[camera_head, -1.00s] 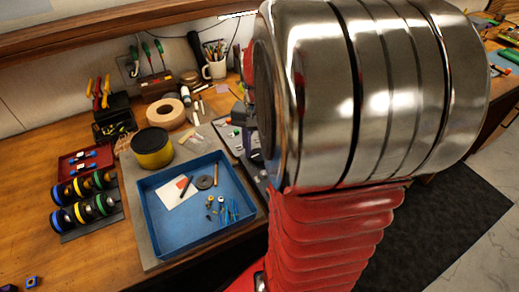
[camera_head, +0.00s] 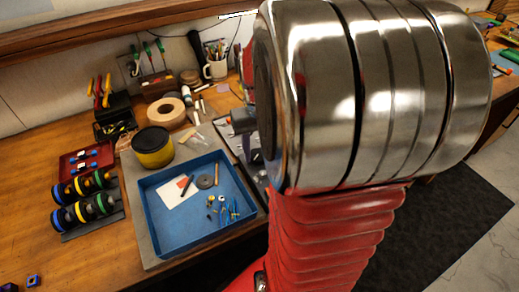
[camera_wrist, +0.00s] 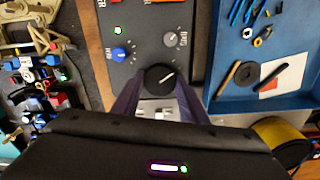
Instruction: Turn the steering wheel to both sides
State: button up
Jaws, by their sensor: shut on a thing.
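In the wrist view, a round black wheel-like knob (camera_wrist: 160,80) with a pale pointer line is on a dark control panel (camera_wrist: 140,42). I take this knob for the steering wheel. My gripper (camera_wrist: 160,88) has its two purple fingers on either side of the knob, shut on it. The pointer slants up to the right. A blue knob (camera_wrist: 120,54) and a grey knob (camera_wrist: 172,40) are farther up the panel. In the head view, my large metal arm link hides most of the panel and the knob.
A blue tray (camera_head: 158,230) with small parts is beside the panel. A yellow and black tin (camera_head: 153,152), a tape roll (camera_head: 166,112) and a mug (camera_head: 216,69) stand on the wooden bench (camera_head: 30,150). In the wrist view, clutter lies to the left of the panel.

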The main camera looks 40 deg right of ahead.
aim_at(258, 154)
jog(key=shift+n, duration=1.1)
jog(key=o, duration=1)
jog(key=shift+o, duration=0.2)
jog(key=shift+r, duration=0.1)
notch_tip(258, 154, up, 14)
jog(key=shift+f, duration=0.2)
